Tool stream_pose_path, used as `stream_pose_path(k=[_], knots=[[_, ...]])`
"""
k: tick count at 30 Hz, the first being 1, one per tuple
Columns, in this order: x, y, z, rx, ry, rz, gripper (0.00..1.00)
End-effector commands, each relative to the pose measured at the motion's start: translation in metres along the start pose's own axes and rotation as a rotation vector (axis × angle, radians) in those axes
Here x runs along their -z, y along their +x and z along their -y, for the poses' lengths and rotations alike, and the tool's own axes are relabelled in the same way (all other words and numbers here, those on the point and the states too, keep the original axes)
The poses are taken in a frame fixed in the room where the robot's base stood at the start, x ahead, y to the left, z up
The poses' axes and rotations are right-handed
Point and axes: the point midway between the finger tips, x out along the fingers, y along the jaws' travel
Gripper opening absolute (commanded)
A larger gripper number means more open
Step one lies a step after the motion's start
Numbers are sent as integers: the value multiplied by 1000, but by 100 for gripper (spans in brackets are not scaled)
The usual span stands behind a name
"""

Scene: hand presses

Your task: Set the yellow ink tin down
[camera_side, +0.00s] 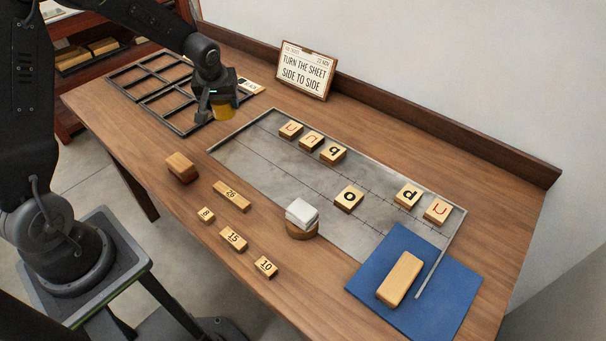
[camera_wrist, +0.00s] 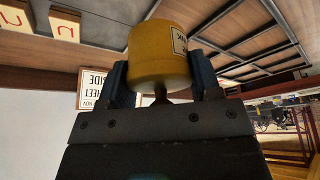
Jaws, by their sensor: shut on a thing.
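The yellow ink tin (camera_wrist: 158,58) is held between the two fingers of my gripper (camera_wrist: 160,82) in the wrist view, with part of a label showing on its side. In the side view my gripper (camera_side: 218,103) is over the back left of the table, and the yellow tin (camera_side: 223,111) shows just below it. The tin is beside the dark metal frames (camera_side: 160,105) and near the left end of the grey slab. I cannot tell whether its base touches the table.
A grey slab (camera_side: 265,160) carries several lettered blocks. A blue mat (camera_side: 440,290) with a wooden block (camera_side: 400,278) lies at right. A sign (camera_side: 306,70) stands at the back. Numbered blocks (camera_side: 232,196), a plain block (camera_side: 181,167) and a white piece on a round base (camera_side: 301,230) are in front.

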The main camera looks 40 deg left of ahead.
Motion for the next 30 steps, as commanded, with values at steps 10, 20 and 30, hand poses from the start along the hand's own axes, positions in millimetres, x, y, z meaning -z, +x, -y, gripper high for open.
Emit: stream_pose_path(k=[10,20,30], knots=[[-58,-28,-86,-123,304,-11,26],[-93,-10,-136,-133,335,-9,26],[-128,15,-192,-132,329,-11,26]])
